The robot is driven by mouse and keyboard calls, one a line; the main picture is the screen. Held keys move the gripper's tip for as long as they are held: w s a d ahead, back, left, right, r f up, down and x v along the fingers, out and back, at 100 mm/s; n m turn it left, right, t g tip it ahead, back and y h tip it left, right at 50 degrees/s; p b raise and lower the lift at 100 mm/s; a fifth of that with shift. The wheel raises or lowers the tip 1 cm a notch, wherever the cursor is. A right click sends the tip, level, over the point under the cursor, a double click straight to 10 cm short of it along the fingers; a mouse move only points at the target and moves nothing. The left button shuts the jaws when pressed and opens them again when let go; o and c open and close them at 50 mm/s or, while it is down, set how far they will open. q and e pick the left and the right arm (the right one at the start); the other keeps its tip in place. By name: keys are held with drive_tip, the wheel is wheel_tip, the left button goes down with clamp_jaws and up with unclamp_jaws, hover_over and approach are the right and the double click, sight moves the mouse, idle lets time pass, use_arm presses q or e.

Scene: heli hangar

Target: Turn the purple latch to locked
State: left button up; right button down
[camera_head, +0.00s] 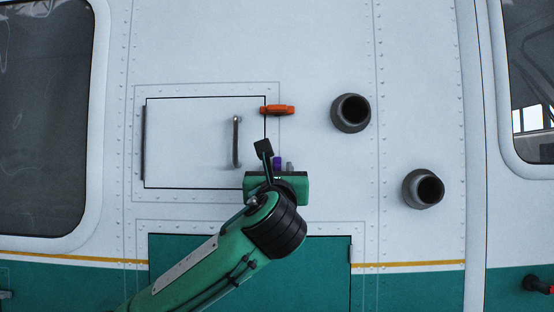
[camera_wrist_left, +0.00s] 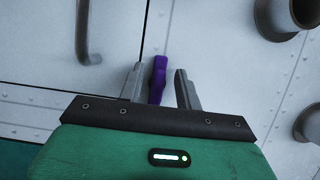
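The purple latch (camera_head: 277,162) is at the lower right edge of the white access panel (camera_head: 190,135), mostly hidden behind my left gripper in the head view. In the left wrist view the purple latch (camera_wrist_left: 158,80) is upright in the picture, between the two grey fingers. My left gripper (camera_wrist_left: 158,88) is open, with one finger on each side of the latch and a gap visible, wider on the right. In the head view the left gripper (camera_head: 283,168) reaches up from below. My right gripper is in neither view.
An orange latch (camera_head: 277,110) lies horizontal at the panel's upper right edge. A grey handle (camera_head: 236,142) stands out from the panel, left of my gripper. Two dark round pipes (camera_head: 350,113) (camera_head: 423,188) protrude from the wall at right. A green panel (camera_head: 320,275) is below.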

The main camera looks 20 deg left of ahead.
use_arm(q)
drive_tip(key=shift+w+a+r, duration=0.1)
drive_tip(key=shift+w, duration=0.2)
clamp_jaws()
